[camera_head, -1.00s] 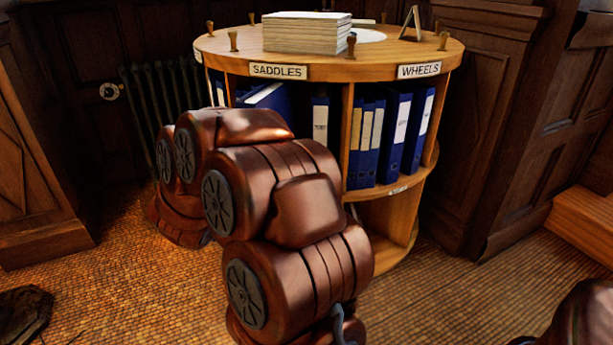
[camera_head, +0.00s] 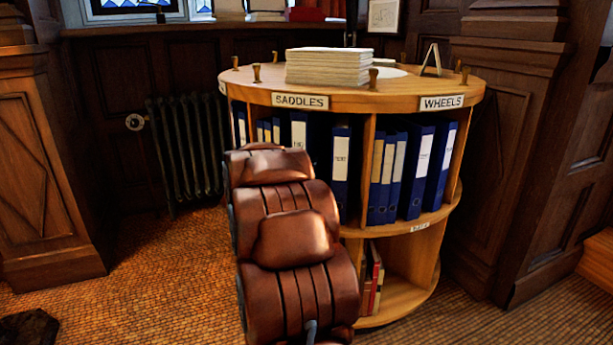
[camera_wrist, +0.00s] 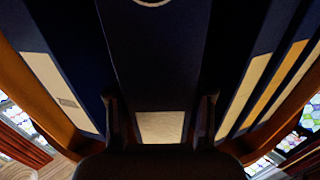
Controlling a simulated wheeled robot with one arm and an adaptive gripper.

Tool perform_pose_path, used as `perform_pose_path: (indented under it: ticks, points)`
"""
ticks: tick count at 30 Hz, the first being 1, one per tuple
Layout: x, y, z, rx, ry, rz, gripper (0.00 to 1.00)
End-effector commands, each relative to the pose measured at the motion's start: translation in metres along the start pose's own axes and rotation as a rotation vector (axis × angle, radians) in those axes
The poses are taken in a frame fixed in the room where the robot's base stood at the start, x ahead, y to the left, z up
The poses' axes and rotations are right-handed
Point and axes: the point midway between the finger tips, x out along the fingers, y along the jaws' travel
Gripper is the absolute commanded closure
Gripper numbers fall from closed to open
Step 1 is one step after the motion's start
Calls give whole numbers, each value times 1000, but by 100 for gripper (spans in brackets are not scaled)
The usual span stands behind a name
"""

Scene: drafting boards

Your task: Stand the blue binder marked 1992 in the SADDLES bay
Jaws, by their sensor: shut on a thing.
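The round wooden shelf's SADDLES bay (camera_head: 300,101) is at centre in the head view, under its name plate. Blue binders stand in it: several thin ones at the left, a white-labelled binder (camera_head: 299,130) in the middle and another binder (camera_head: 340,160) by the right divider. My gripper (camera_wrist: 159,108) is shut on a blue binder (camera_wrist: 155,60) with a pale label, in the wrist view. Binders stand on both sides of it, between wooden dividers. My arm hides the gripper in the head view. I cannot read 1992 on the held binder.
The WHEELS bay (camera_head: 441,103) to the right holds several blue binders. A paper stack (camera_head: 328,66) and small wooden stamps stand on the shelf top. Books (camera_head: 373,280) stand in the lower tier.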

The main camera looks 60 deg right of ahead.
Motion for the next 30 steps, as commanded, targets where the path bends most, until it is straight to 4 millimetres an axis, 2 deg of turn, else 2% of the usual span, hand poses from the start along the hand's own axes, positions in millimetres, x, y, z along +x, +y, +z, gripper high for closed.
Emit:
perform_pose_path:
  ticks: [3,7,11,18,30]
  points:
    - [13,0,1,-1,1,0,100]
    - [19,-1,-1,-1,1,-2,100]
    - [19,-1,6,-2,1,-3,100]
    - [19,-1,33,-3,2,-3,100]
    - [19,-1,35,-1,3,-2,100]
